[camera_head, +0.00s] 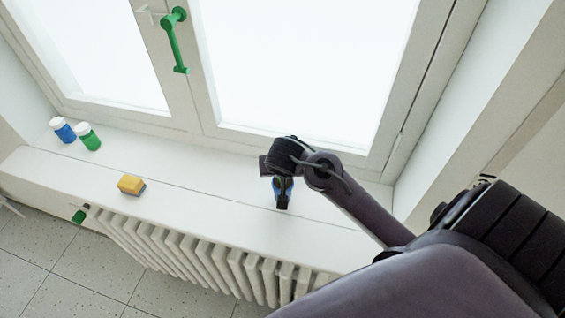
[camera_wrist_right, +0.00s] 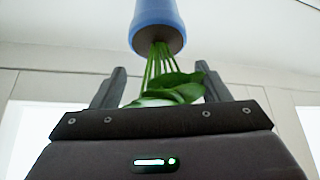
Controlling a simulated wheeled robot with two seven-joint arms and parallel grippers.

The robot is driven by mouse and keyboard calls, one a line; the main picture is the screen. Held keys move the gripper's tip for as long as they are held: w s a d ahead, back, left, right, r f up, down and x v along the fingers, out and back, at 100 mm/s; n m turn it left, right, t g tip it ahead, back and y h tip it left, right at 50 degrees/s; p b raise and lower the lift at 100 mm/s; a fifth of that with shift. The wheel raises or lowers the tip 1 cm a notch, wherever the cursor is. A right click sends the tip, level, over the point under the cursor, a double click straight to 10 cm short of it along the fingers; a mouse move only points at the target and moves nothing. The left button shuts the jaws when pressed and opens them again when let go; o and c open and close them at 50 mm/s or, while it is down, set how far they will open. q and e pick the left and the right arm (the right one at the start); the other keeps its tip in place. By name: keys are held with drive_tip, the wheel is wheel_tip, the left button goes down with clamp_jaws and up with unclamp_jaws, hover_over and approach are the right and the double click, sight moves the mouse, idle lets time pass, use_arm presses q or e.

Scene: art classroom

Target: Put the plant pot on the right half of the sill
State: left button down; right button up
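The plant pot (camera_wrist_right: 158,22) is blue and shows upside down at the top of the right wrist view, its base cut off. Green stems and leaves (camera_wrist_right: 170,90) run from its rim toward my right gripper (camera_wrist_right: 160,78). The fingers stand apart on either side of the leaves, with the pot beyond their tips; no finger is seen pressing on it. In the head view my right gripper (camera_head: 282,194) points down over the right half of the white sill (camera_head: 215,185). It hides most of the pot, leaving a little blue visible. My left gripper is out of view.
A blue jar (camera_head: 63,131) and a green jar (camera_head: 89,138) with white lids stand at the sill's left end. A yellow sponge (camera_head: 130,184) lies near the front edge. A radiator (camera_head: 190,255) is below. The window has a green handle (camera_head: 175,42). The sill's middle is clear.

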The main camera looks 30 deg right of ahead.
drive_tip(key=shift+r, duration=0.2)
drive_tip(key=b+v, duration=0.2)
drive_tip(key=v, duration=1)
drive_tip(key=shift+a+b, duration=0.1)
drive_tip(key=shift+b, duration=0.25)
